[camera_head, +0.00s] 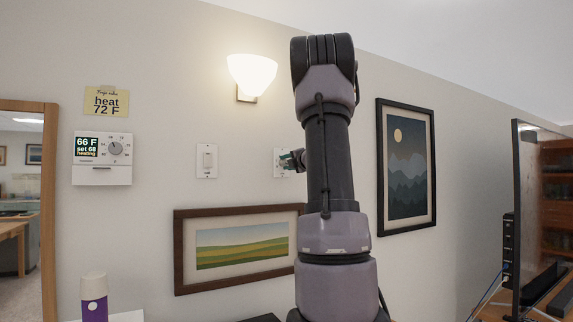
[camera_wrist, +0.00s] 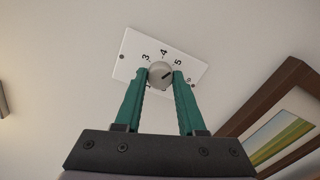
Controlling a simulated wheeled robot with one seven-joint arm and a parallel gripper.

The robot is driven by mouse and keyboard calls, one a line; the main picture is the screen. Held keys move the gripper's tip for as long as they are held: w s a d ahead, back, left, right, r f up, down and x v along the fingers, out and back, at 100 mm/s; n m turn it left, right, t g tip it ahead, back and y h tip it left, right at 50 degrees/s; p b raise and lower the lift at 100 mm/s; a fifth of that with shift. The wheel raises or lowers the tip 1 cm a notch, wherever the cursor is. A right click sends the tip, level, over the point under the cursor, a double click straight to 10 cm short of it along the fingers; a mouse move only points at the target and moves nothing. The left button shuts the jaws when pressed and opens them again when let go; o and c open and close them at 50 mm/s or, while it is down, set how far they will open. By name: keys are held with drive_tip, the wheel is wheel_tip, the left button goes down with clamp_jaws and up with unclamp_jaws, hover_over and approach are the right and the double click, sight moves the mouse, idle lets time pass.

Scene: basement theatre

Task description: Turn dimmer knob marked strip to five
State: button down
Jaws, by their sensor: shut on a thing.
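The dimmer plate (camera_head: 279,174) is white and fixed to the wall, partly hidden by my arm in the head view. In the wrist view the plate (camera_wrist: 131,54) looks tilted, with the numbers 3, 4 and 5 around a round grey knob (camera_wrist: 159,70). The knob's dark pointer line slants up and right, roughly toward the 5. My gripper (camera_wrist: 160,76) has its green fingers on both sides of the knob, shut on it. In the head view my gripper (camera_head: 291,161) is at the plate. The small label under the plate is not legible.
A white switch plate (camera_head: 207,161) is left of the dimmer. A landscape picture (camera_head: 242,244) hangs just below, and a mountain picture (camera_head: 407,167) hangs to the right. A wall lamp (camera_head: 251,75) is above, a thermostat (camera_head: 102,158) farther left. A purple-and-white bottle (camera_head: 94,298) stands lower left.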

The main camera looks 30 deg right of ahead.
drive_tip(key=shift+f+m, duration=0.25)
drive_tip(key=shift+m, duration=0.45)
drive_tip(key=c, duration=0.5)
unclamp_jaws()
drive_tip(key=shift+r, duration=0.15)
drive_tip(key=shift+s, duration=0.15)
drive_tip(key=s, duration=1)
drive_tip(key=shift+s+a+r, duration=0.15)
drive_tip(key=shift+s+a, duration=0.1)
drive_tip(key=shift+a, duration=0.1)
